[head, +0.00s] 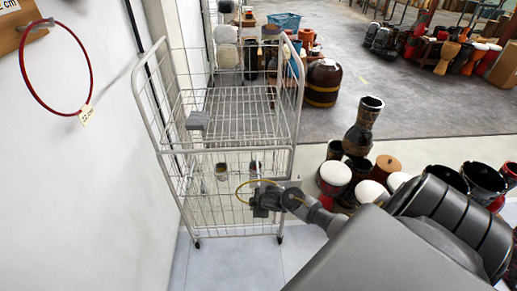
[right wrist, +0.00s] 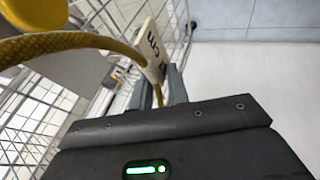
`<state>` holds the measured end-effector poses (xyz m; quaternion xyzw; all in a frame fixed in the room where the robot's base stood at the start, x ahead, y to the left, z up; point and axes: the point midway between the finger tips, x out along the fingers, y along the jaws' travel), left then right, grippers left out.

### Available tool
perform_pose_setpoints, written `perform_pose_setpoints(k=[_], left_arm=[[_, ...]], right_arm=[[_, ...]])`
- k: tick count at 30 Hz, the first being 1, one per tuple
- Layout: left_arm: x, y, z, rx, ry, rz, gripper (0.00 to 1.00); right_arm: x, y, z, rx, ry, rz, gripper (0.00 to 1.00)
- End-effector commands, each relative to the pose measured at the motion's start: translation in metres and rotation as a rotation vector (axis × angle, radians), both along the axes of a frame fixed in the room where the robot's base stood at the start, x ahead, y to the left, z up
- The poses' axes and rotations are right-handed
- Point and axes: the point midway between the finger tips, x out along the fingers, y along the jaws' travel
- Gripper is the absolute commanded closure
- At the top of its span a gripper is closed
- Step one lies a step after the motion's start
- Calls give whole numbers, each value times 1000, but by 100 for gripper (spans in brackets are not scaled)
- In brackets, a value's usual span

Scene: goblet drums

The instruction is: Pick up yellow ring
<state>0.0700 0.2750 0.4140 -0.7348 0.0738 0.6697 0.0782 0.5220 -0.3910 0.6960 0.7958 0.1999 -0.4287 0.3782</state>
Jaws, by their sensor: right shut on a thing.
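The yellow ring (head: 240,187) is a thin hoop held at my right gripper (head: 262,203), in front of the wire cart. In the right wrist view the yellow ring (right wrist: 60,42) looks like a thick cord curving in from the left and down to the gripper fingers (right wrist: 165,90). A pale tag (right wrist: 151,48) with dark lettering hangs on it by the fingers. My right gripper is shut on the ring. My left gripper is not in view.
A wire cart (head: 225,150) stands against the white wall, close behind my right gripper. A red ring (head: 53,70) with a tag hangs from a wooden wall mount (head: 20,25). Several goblet drums (head: 363,125) crowd the floor at right. Open grey floor (head: 420,95) lies behind.

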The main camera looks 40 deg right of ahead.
Motion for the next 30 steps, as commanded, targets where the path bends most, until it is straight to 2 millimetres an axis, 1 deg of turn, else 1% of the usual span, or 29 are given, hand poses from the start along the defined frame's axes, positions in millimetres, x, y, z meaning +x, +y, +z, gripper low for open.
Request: perform_pose_setpoints(k=[10,14,19,23,25,29,30], left_arm=[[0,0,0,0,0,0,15],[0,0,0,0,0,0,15],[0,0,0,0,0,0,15],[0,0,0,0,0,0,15],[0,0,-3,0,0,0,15],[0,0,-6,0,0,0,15],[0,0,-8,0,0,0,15]], right_arm=[[-2,1,-2,0,5,3,100],[-2,1,0,1,6,3,100],[-1,1,14,0,4,3,100],[-1,1,35,0,2,5,100],[-17,1,31,0,7,4,100],[-48,1,31,-1,7,4,100],[-58,1,31,0,7,4,100]])
